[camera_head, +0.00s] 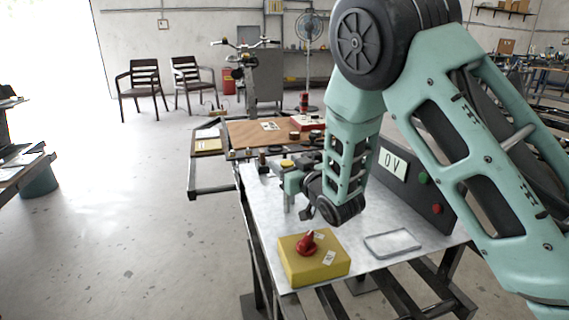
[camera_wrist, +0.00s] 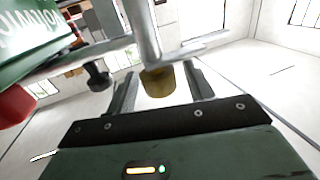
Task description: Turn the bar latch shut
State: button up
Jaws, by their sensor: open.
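In the wrist view my gripper (camera_wrist: 160,73) is open, its two fingers apart on either side of a brass-yellow cylinder (camera_wrist: 158,84). I cannot tell whether either finger touches it. A grey metal bar (camera_wrist: 146,35) comes down above the cylinder and meets a crosspiece; this may be the bar latch, but I cannot tell for certain. In the head view my gripper (camera_head: 290,186) is low over the left side of the metal table (camera_head: 365,225), beside a small yellow-topped part (camera_head: 287,163). My wrist and arm hide much of the fixture there.
A yellow box (camera_head: 322,265) with a red knob (camera_head: 306,243) stands at the table's front. A shallow tray (camera_head: 392,243) lies to its right. A black knob (camera_wrist: 97,77) is left of my fingers.

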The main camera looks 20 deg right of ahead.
jog(key=c, duration=1)
jog(key=shift+o, duration=0.2)
